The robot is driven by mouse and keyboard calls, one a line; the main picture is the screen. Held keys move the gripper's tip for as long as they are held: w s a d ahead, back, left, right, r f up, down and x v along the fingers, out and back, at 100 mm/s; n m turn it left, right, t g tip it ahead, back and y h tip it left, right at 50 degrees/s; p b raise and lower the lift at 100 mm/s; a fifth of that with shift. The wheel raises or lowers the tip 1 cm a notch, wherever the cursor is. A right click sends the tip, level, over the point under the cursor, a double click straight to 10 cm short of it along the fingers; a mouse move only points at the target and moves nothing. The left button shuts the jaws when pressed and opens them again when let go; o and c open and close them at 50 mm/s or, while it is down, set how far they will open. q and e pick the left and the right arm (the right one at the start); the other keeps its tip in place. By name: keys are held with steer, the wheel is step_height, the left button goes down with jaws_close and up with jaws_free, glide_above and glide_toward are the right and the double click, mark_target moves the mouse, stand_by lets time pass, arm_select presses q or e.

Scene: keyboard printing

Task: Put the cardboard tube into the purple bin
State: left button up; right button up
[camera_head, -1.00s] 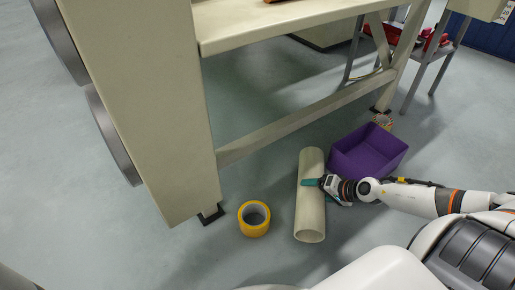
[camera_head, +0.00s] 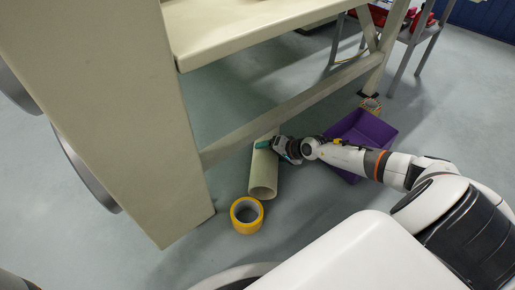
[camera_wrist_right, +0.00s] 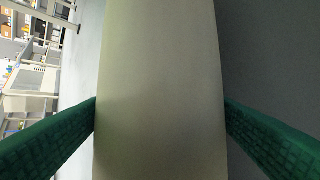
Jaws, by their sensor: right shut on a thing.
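The cardboard tube (camera_head: 263,177) is a pale beige cylinder beside the table's lower beam, with its open end toward me in the head view. My right gripper (camera_head: 268,145) is shut on the tube near its far end. In the right wrist view the tube (camera_wrist_right: 160,90) fills the middle, with a green finger on each side. I cannot tell for sure whether the tube is clear of the floor. The purple bin (camera_head: 375,131) stands on the floor to the right of the tube, partly hidden behind my right arm. My left gripper is not in view.
A yellow tape roll (camera_head: 246,215) lies on the floor close to the tube's near end. The beige table's leg panel (camera_head: 130,110) and lower beam (camera_head: 310,98) bound the left and back.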

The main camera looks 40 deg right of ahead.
steer(key=shift+w+a, duration=0.25)
steer(key=shift+w, duration=0.6)
steer(key=w+b, duration=0.1)
steer(key=w, duration=0.1)
steer(key=w+a+b, duration=0.1)
steer(key=w, duration=0.1)
steer(key=shift+a+f, duration=0.1)
steer(key=shift+a, duration=0.1)
steer(key=shift+s+f+b, duration=0.15)
steer(key=shift+f+b, duration=0.45)
steer(key=shift+b, duration=0.1)
steer(key=shift+f, duration=0.1)
steer(key=o, duration=0.7)
steer(key=shift+o, duration=0.2)
